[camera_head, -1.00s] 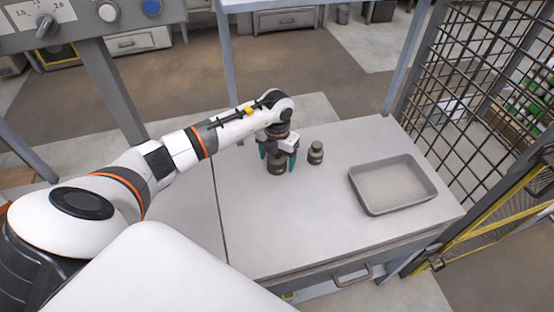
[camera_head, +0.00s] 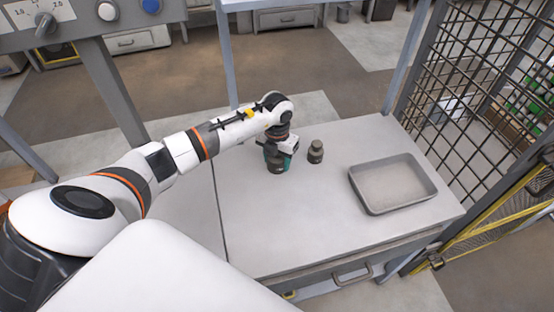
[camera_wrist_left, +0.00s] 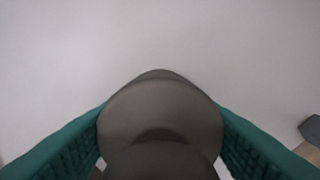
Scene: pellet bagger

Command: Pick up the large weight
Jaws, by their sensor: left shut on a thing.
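The large weight (camera_head: 277,168) is a dark grey-brown metal piece standing upright on the table. My left gripper (camera_head: 280,156) comes down over it from above and is shut on it. In the left wrist view the weight (camera_wrist_left: 160,118) fills the space between the two green ribbed fingers, which touch it on both sides. Its base appears to rest on the table; its upper part is hidden by the gripper in the head view. A smaller dark weight (camera_head: 316,152) stands just to the right, apart from the gripper. My right gripper is not in view.
A grey shallow tray (camera_head: 364,202) lies on the right of the table (camera_head: 290,228). The table between the weights and its front edge is clear. A black mesh fence (camera_head: 470,100) stands beyond the right side. A grey post (camera_head: 228,60) rises behind the arm.

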